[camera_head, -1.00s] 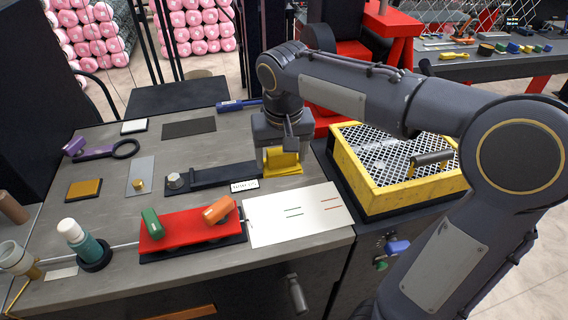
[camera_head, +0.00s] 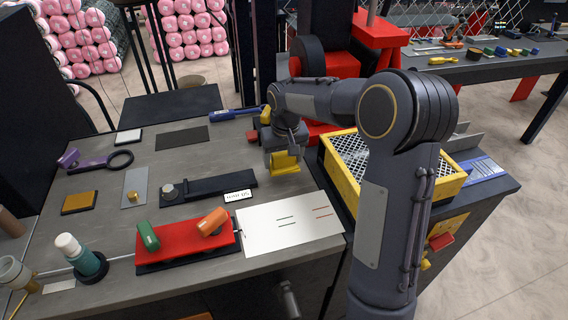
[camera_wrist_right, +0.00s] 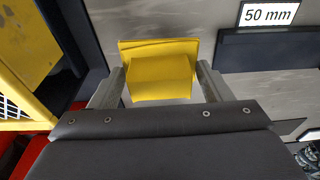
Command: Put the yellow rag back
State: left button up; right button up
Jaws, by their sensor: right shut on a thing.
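The yellow rag (camera_head: 286,163) hangs at the lower end of my right gripper (camera_head: 283,153), near the right edge of the grey workbench (camera_head: 105,218). In the right wrist view the folded rag (camera_wrist_right: 158,68) lies between the two fingers of my right gripper (camera_wrist_right: 160,88), which is shut on it. The bench surface shows beyond the rag. I cannot tell whether its lower edge touches the bench. My left gripper is in neither view.
A yellow-framed mesh tray (camera_head: 343,180) stands close to the right. A black gauge bar (camera_head: 215,187) with a "50 mm" label (camera_head: 238,196), a white sheet (camera_head: 262,236) and a red block (camera_head: 180,243) lie left and in front.

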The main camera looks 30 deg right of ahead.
aim_at(284, 166)
jog(key=shift+w+d+f, duration=0.15)
jog(key=shift+f, duration=0.85)
jog(key=shift+w+d+f, duration=0.1)
jog(key=shift+f, duration=0.85)
jog(key=shift+f, duration=0.15)
jog(key=o, duration=1)
jog(key=shift+c, duration=0.2)
